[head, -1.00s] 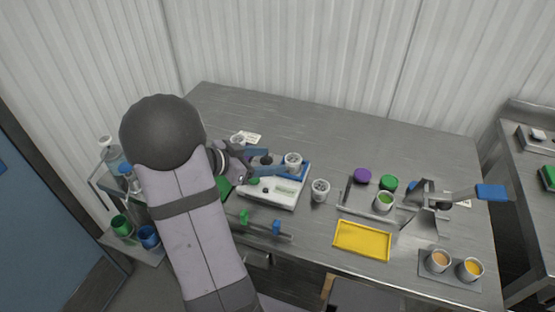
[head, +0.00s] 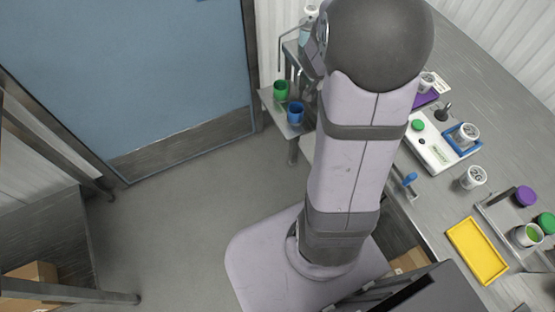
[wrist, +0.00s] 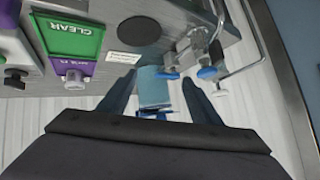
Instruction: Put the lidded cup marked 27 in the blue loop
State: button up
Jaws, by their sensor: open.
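Three white lidded cups show in the head view: one (head: 467,131) at the blue frame (head: 453,141) on the white device, one (head: 474,177) on the bench nearer the front, and one (head: 427,81) further back by a purple pad. Their markings are too small to read, so I cannot tell which is 27. My gripper (wrist: 153,90) shows open in the wrist view, its two dark fingers apart. A pale blue translucent container (wrist: 154,88) appears between or beyond them; I cannot tell whether they touch. In the head view my arm hides the gripper.
The white device (head: 434,151) sits on the steel bench, with a yellow tray (head: 477,251) and a purple-lidded cup (head: 525,196) to the right. A side shelf holds a green cup (head: 281,90) and a blue cup (head: 296,112).

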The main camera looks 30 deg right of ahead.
jog(key=a+f+n+y, duration=0.2)
jog(key=a+n+y, duration=0.2)
jog(key=a, duration=0.6)
jog(key=a+f+n+y, duration=0.2)
jog(key=a+n+y, duration=0.15)
jog(key=a, duration=0.75)
jog(key=s+a+f+n+g, duration=0.1)
jog(key=s+a+n+g, duration=0.2)
jog(key=s, duration=0.5)
jog(key=s+a+f+n+g, duration=0.1)
jog(key=s+a+n+g, duration=0.2)
jog(key=s, duration=0.6)
jog(key=shift+a+f, duration=0.35)
jog(key=shift+a, duration=0.35)
jog(key=shift+r+n+y, duration=0.1)
jog(key=shift+n+y, duration=0.15)
